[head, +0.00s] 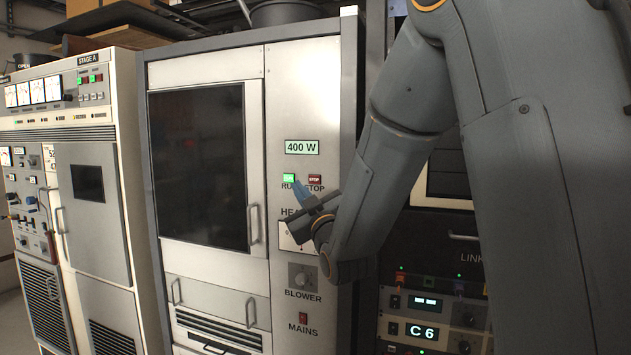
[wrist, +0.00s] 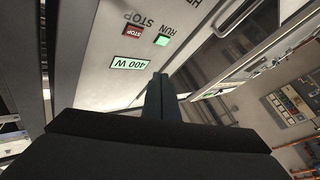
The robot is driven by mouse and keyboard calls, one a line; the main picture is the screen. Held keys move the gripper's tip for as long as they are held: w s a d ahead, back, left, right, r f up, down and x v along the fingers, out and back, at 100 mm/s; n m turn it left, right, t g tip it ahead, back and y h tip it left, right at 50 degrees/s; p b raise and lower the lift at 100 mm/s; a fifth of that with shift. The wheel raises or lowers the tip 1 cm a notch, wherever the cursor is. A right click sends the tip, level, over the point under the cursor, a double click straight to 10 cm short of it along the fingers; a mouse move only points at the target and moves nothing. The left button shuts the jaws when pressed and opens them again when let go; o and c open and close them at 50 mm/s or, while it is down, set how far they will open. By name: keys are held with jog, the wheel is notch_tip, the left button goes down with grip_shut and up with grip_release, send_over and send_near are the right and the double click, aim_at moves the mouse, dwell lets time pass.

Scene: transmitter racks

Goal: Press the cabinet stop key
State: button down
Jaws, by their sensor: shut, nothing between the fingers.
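The red STOP key (head: 315,180) is on the light cabinet panel, right of the lit green RUN key (head: 289,178) and under the "400 W" display (head: 302,147). My gripper (head: 298,187) is in front of the panel, its shut fingers overlapping the area just below and between the two keys. In the wrist view the panel appears upside down, with the STOP key (wrist: 132,31), RUN key (wrist: 163,41) and display (wrist: 129,63) beyond my shut fingertips (wrist: 160,78). The fingers look apart from both keys there. Nothing is held.
Below the keys are a partly hidden heater control (head: 288,238), the BLOWER knob (head: 302,277) and the red MAINS switch (head: 303,318). A dark-windowed door with a handle (head: 254,224) is to the left. A rack (head: 440,320) stands to the right behind my arm.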

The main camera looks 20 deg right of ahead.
aim_at(314, 179)
jog(key=shift+w+d+b, duration=0.15)
jog(key=shift+w+d, duration=0.65)
jog(key=shift+w, duration=0.3)
jog(key=shift+w+d+b, duration=0.1)
jog(key=shift+w+d, duration=0.75)
jog(key=shift+w, duration=0.3)
jog(key=shift+w+d+b, duration=0.15)
jog(key=shift+w+d, duration=0.65)
jog(key=shift+w, duration=0.3)
jog(key=shift+w, duration=0.1)
jog(key=shift+w+d+b, duration=0.25)
jog(key=shift+w+b, duration=0.05)
jog(key=shift+b, duration=0.05)
jog(key=shift+w+d, duration=0.2)
jog(key=shift+w, duration=0.05)
jog(key=shift+s+a+b, duration=0.1)
jog(key=shift+b, duration=0.2)
jog(key=shift+s+a, duration=0.35)
jog(key=shift+s, duration=0.15)
dwell(0.3)
